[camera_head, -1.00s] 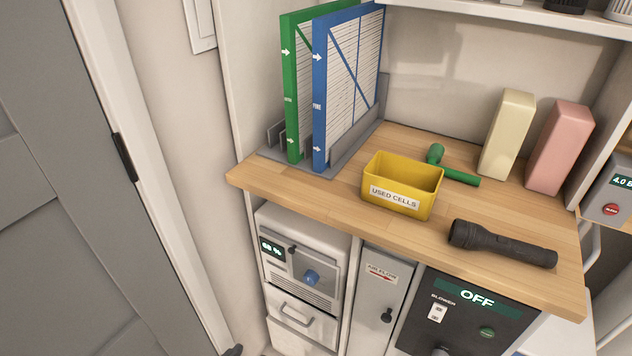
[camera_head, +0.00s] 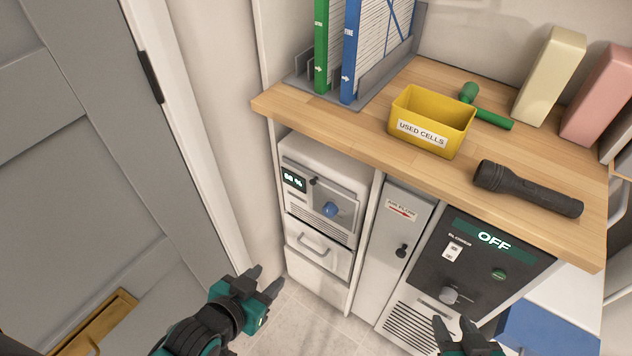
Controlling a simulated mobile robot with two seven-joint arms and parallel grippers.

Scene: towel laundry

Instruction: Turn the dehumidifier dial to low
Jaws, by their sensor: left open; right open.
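The dehumidifier (camera_head: 328,168) is a white unit under the left end of the wooden counter, with a small green percent display (camera_head: 294,179). The dial's setting is too small to read. My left gripper (camera_head: 266,283) is open and empty, below and left of the dial, apart from the unit. My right gripper (camera_head: 455,326) is open and empty at the bottom, in front of the blower panel's lower part.
The wooden counter (camera_head: 440,180) overhangs the units. It holds a yellow bin (camera_head: 431,120), a flashlight (camera_head: 528,188) and filters. The air flow cabinet (camera_head: 396,235) and blower panel (camera_head: 478,262) stand right of the dehumidifier. A grey door (camera_head: 80,150) is on the left.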

